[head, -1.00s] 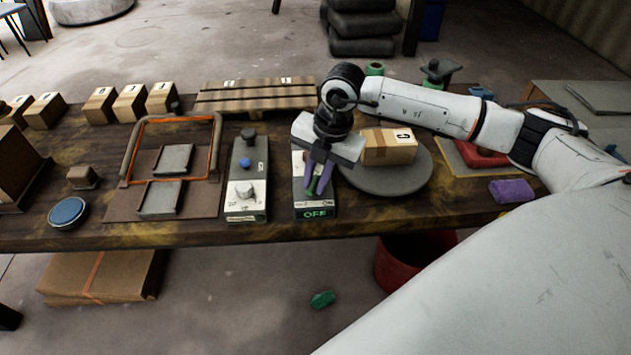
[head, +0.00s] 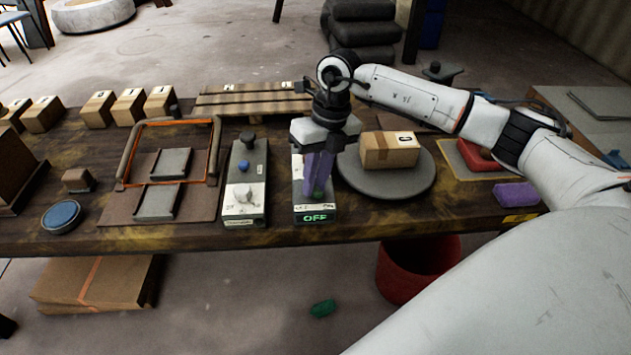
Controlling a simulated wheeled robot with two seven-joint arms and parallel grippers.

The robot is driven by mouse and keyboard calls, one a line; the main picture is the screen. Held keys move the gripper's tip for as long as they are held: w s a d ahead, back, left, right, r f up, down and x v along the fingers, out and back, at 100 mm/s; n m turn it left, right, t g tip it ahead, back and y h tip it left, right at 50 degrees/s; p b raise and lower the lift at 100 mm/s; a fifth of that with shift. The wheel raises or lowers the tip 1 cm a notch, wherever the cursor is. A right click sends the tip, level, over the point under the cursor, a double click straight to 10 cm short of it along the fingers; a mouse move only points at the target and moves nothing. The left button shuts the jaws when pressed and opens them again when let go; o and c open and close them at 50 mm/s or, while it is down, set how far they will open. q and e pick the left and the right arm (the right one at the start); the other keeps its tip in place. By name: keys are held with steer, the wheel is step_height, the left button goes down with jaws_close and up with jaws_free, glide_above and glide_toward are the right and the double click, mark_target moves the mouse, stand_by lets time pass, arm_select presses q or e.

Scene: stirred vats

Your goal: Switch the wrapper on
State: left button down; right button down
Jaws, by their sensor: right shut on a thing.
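The wrapper's switch box (head: 316,211) stands near the front edge of the table, with a green lit "OFF" sign on its front. My right gripper (head: 317,190) points down over this box, its purple fingers shut on a green part (head: 318,194) of the box, mostly hidden between them. The round grey turntable (head: 385,186) is just right of the box and carries a cardboard carton (head: 389,150). My left gripper is not in view.
Left of the switch box is another control box (head: 245,185) with a blue button and a pale knob. Further left is an orange-edged frame (head: 168,165). A pallet (head: 254,98) lies behind. A red bin (head: 415,270) stands below the table's front edge.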

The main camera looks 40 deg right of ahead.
steer(key=shift+w+n+g, duration=0.1)
steer(key=shift+n+g, duration=0.2)
steer(key=shift+n, duration=1.7)
steer(key=c, duration=1.7)
jaws_free()
steer(key=r, duration=0.3)
steer(key=d+r, duration=0.1)
steer(key=r, duration=0.2)
steer(key=d+r, duration=0.1)
steer(key=r, duration=0.3)
steer(key=shift+w+r+b, duration=0.1)
steer(key=shift+w+b, duration=0.15)
steer(key=shift+b, duration=0.05)
steer(key=shift+a, duration=0.1)
